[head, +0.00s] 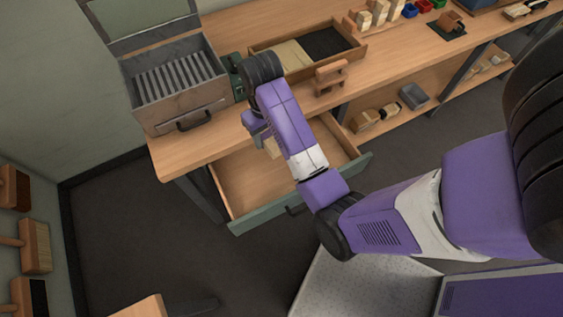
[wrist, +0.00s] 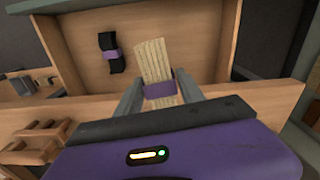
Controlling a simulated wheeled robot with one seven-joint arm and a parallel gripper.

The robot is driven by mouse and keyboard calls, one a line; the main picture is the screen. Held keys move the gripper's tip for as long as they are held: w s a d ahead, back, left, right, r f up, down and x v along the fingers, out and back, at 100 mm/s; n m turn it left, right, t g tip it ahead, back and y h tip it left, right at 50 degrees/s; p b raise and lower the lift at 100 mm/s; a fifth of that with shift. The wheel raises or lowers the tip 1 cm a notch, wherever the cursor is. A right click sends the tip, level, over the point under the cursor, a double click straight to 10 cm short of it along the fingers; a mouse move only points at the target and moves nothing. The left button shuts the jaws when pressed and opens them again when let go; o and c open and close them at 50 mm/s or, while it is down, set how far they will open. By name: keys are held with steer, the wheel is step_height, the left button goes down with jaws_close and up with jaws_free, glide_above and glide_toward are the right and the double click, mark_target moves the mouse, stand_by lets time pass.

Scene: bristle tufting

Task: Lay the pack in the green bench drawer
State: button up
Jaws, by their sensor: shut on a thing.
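The pack is a pale bristle bundle with a purple band (wrist: 154,62), held in my gripper (wrist: 159,84) with a finger on each side of the band. A small pale part of it (head: 271,148) shows below my wrist in the head view. The green-fronted bench drawer (head: 240,190) is pulled out under the bench, and my gripper is above its inner part. In the wrist view a black bundle with a purple band (wrist: 110,52) lies on the drawer floor (wrist: 205,45). My arm covers part of the drawer in the head view.
A grey metal case with an open lid (head: 180,90) stands on the bench top to the left. A divided wooden tray (head: 360,47) and a wooden rack (head: 331,76) stand to the right. The drawer's left front floor is clear.

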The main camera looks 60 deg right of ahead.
steer(key=m, duration=0.1)
glide_above(283, 165)
step_height(283, 165, down, 15)
steer(key=shift+r, duration=0.1)
steer(key=shift+f, duration=2.2)
steer(key=shift+f, duration=0.1)
steer(key=shift+f, duration=0.1)
steer(key=o, duration=1.4)
steer(key=shift+o, duration=0.2)
